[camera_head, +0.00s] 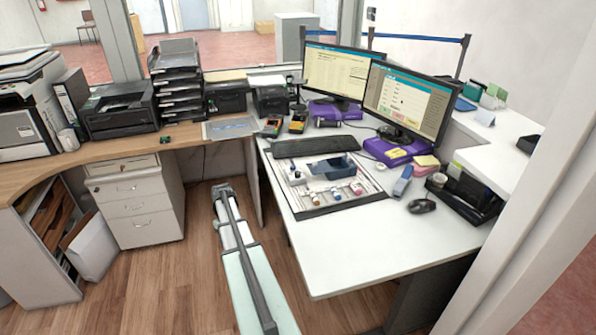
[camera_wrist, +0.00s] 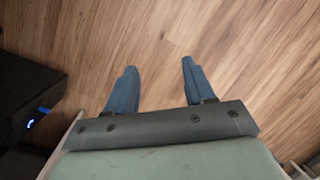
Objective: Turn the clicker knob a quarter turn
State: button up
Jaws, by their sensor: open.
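A flat board (camera_head: 343,207) with several small fittings lies on the white desk in the head view, in front of the keyboard. Small knob-like parts show along its front, one of them orange-brown (camera_head: 357,188). I cannot tell which fitting is the clicker knob. A blue-grey block-like part stands at the board's middle. My gripper (camera_wrist: 158,66) is open and empty in the wrist view, its two blue fingers apart over the wooden floor. In the head view my arm is left of the desk, away from the board. The wrist view does not show the board.
The white desk's (camera_head: 345,255) left edge lies between my arm and the board. A black keyboard (camera_head: 316,146), two monitors (camera_head: 407,98) and a mouse (camera_head: 422,206) surround the board. A drawer cabinet (camera_head: 138,205) stands left. The desk front is clear.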

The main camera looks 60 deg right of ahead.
jog(key=s+d+r+t, duration=0.1)
jog(key=d+r, duration=0.7)
jog(key=d, duration=0.2)
jog(key=s+d+r, duration=0.2)
jog(key=d+r, duration=0.6)
jog(key=d, duration=0.2)
jog(key=t+h, duration=0.1)
send_near(298, 172)
jog(key=shift+m, duration=0.3)
jog(key=f, duration=0.5)
jog(key=a+f, duration=0.1)
jog(key=f, duration=0.2)
jog(key=shift+f, duration=0.4)
jog(key=shift+c, duration=0.2)
grip_shut()
